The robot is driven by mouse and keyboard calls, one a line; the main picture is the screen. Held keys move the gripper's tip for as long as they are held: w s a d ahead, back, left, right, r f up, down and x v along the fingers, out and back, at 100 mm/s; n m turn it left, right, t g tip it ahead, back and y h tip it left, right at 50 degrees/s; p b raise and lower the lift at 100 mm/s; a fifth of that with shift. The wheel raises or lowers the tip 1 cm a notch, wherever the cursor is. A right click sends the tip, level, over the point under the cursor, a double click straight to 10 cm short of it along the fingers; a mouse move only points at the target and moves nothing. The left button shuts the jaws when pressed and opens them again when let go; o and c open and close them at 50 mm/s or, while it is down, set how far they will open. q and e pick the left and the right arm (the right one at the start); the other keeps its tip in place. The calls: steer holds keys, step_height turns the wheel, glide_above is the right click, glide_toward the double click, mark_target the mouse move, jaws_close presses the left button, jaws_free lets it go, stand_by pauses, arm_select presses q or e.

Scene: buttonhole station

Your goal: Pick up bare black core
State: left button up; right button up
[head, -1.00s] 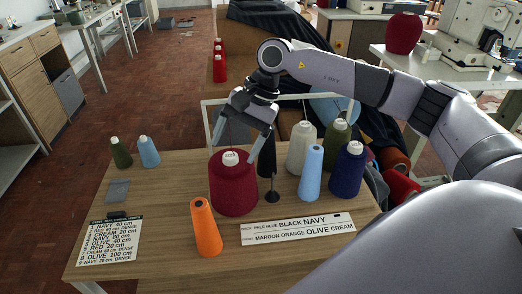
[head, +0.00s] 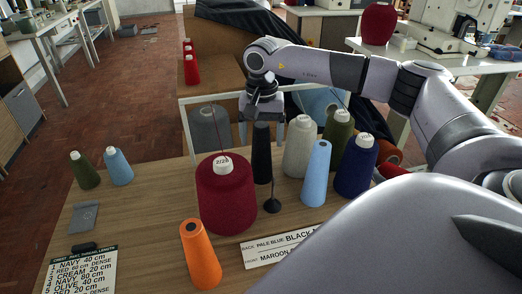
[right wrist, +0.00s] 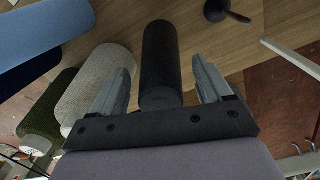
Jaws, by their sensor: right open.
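The bare black core (head: 262,152) stands upright on the table behind the maroon cone, between it and the cream cone. In the right wrist view the black core (right wrist: 161,65) shows between the two fingers. My right gripper (head: 262,132) is open, with one finger on each side of the core's upper part. In the right wrist view the gripper (right wrist: 160,85) shows gaps between the fingers and the core. My left gripper is not in view.
A maroon cone (head: 227,196) stands in front. Cream (head: 299,146), pale blue (head: 316,174), olive (head: 338,132) and navy (head: 356,166) cones stand close on the right. A small black stand (head: 271,204) and orange cone (head: 200,256) are nearer.

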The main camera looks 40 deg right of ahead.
steer(key=shift+f, duration=0.45)
steer(key=shift+c, duration=0.3)
steer(key=c, duration=1.3)
steer(key=shift+r, duration=0.1)
step_height(320, 180, up, 20)
steer(key=shift+f+p, duration=0.1)
steer(key=shift+p, duration=0.95)
